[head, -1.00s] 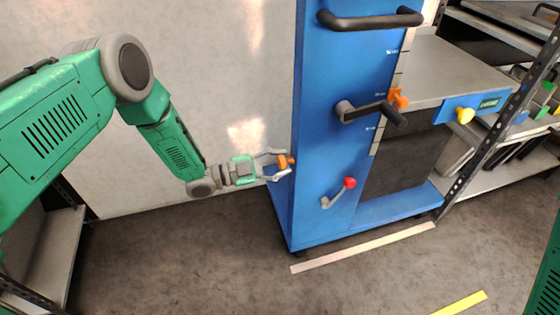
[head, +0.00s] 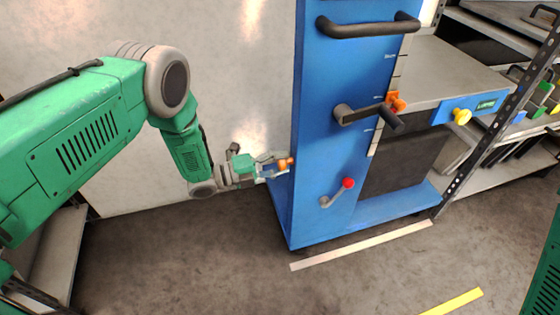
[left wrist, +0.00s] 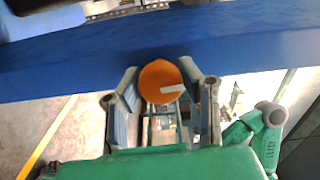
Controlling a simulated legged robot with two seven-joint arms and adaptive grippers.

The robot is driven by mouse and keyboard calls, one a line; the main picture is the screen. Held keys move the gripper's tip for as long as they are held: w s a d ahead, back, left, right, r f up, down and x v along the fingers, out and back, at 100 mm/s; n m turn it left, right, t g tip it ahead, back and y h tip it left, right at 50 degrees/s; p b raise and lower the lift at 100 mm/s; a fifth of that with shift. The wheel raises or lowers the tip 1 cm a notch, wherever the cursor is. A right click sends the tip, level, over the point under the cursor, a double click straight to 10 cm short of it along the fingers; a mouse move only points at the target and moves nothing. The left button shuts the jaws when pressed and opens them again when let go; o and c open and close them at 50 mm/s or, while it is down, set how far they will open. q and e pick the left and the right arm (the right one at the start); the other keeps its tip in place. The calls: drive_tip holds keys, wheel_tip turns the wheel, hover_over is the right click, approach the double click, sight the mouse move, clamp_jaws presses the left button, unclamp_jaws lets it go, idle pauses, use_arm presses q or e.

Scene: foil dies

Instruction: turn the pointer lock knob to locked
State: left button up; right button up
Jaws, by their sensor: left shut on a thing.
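An orange round knob (head: 285,163) sticks out of the left side of the blue cabinet (head: 325,110). In the left wrist view the same knob (left wrist: 159,82) shows a short white mark on its face, pointing to the right. My left gripper (head: 275,166) reaches it from the left and is shut on it, with one finger on each side in the left wrist view (left wrist: 160,92). I see no locked or unlocked lettering by the knob. My right gripper is out of view.
The cabinet front carries a black handle (head: 368,27), a dark lever (head: 368,113), an orange part (head: 396,102) by a scale and a red-tipped crank (head: 338,192). A yellow knob (head: 461,116) and a shelf rack stand right. Floor in front is clear.

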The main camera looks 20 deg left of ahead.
use_arm(q)
drive_tip(key=shift+s+d+f+m, duration=0.2)
drive_tip(key=shift+d+f+m, duration=0.05)
drive_tip(key=shift+m, duration=0.25)
drive_tip(key=o, duration=1.2)
drive_tip(key=shift+w, duration=0.1)
drive_tip(key=shift+r, duration=0.1)
drive_tip(key=shift+a, duration=0.15)
drive_tip(key=v, duration=1.2)
